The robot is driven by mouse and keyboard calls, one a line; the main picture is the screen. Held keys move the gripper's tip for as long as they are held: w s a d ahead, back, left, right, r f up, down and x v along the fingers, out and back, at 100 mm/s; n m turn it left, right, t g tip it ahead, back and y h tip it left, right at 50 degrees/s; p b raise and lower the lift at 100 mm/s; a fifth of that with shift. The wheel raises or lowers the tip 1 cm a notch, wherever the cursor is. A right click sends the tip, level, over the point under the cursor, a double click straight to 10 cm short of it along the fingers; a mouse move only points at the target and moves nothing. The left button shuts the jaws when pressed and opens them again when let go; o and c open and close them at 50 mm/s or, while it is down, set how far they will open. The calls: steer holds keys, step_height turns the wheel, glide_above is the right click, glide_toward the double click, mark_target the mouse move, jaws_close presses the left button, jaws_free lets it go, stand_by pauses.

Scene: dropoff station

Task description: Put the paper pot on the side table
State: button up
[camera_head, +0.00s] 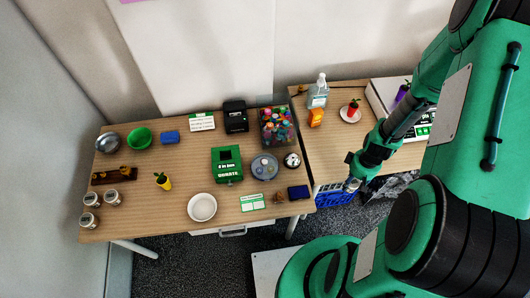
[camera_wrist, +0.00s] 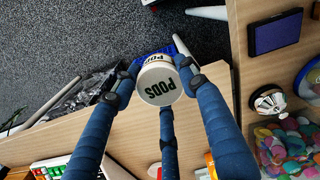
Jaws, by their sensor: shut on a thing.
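My gripper (camera_head: 354,178) is shut on a white pot marked PODS, which I take to be the paper pot. In the wrist view the pot (camera_wrist: 158,84) sits between the blue fingers of my gripper (camera_wrist: 161,88), its marked round face toward the camera. The side table (camera_head: 328,148) is the wooden table at the right. My gripper and pot are at its front edge in the head view, above a blue crate. In the wrist view the side table's bare wood (camera_wrist: 133,135) lies below and around the fingers. The pot is mostly hidden in the head view.
The side table carries a sanitizer bottle (camera_head: 318,92), an orange item (camera_head: 316,118), a red potted plant on a saucer (camera_head: 353,107) and a scale (camera_head: 385,97). The blue crate (camera_head: 335,196) stands below its front edge. The larger desk (camera_head: 150,215) at left is cluttered.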

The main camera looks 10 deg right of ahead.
mark_target(353, 182)
step_height(353, 182, up, 11)
steer(key=w+a+n, duration=0.4)
steer(key=w+a, duration=0.9)
steer(key=a, duration=0.4)
steer(key=w+a+n+b, duration=0.1)
steer(key=w+a+n, duration=0.15)
steer(key=a, duration=0.95)
steer(key=w+a+n+b, duration=0.1)
steer(key=a+n, duration=0.2)
steer(key=a, duration=1)
steer(key=s+a+n, duration=0.2)
steer(key=s+a, duration=0.1)
steer(key=a, duration=0.7)
steer(key=s+a+n, duration=0.1)
steer(key=s+a, duration=0.2)
steer(key=a, duration=0.7)
steer(key=s+a+n, duration=0.4)
steer(key=s+a, duration=1.2)
steer(key=a, duration=0.4)
step_height(353, 182, down, 11)
steer(key=shift+s+a+r+b, duration=0.15)
steer(key=shift+b, duration=0.25)
